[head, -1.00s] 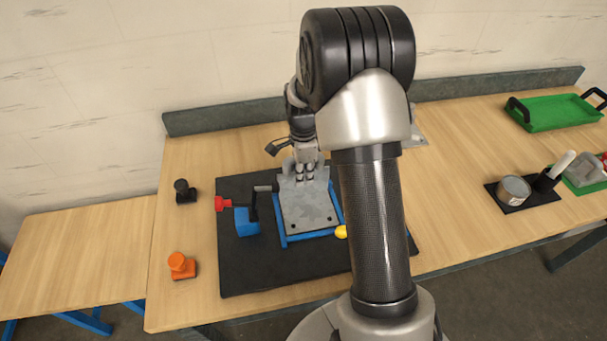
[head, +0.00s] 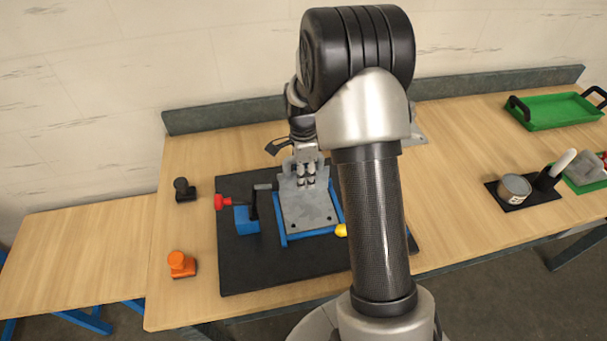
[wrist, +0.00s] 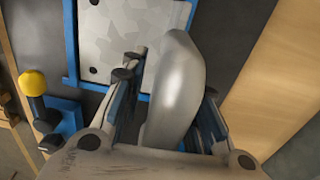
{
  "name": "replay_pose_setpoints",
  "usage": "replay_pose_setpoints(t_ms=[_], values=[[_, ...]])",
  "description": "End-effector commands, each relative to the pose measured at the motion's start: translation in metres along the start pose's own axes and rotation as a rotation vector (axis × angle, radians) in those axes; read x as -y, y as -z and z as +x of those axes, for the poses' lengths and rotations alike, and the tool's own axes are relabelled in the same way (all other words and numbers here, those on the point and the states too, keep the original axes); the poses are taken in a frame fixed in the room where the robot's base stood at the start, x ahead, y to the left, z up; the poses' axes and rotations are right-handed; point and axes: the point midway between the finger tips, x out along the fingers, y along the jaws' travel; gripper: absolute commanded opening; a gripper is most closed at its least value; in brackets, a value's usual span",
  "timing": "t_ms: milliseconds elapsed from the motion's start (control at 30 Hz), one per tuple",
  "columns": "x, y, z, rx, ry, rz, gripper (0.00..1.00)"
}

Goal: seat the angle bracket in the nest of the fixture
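The angle bracket (head: 310,212) is a grey metal plate with a raised flange. Its plate lies inside the blue frame of the fixture (head: 283,238), and the flange stands at the far side. In the wrist view the bracket's flange (wrist: 178,85) rises between my fingers, and its plate (wrist: 115,40) lies within the blue fixture edge (wrist: 70,45). My gripper (head: 306,180) is over the flange at the far side. In the wrist view my gripper (wrist: 165,90) has its fingers apart on both sides of the flange, with a visible gap on the left. The bracket's underside is hidden.
A clamp with a red knob (head: 221,202) stands left of the bracket, and a yellow knob (head: 341,231) is at its right. A black piece (head: 184,190) and an orange piece (head: 180,264) stand left of the dark mat (head: 250,275). A can (head: 514,188) and green tray (head: 555,110) are far right.

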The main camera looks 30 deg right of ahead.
Motion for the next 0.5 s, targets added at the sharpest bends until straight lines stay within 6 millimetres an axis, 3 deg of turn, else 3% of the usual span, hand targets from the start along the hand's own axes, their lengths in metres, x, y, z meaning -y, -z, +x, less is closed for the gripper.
replay_pose_setpoints(t_ms=[500], values=[[0.002, 0.000, -0.097, 0.000, 0.010, 0.000, 0.28]])
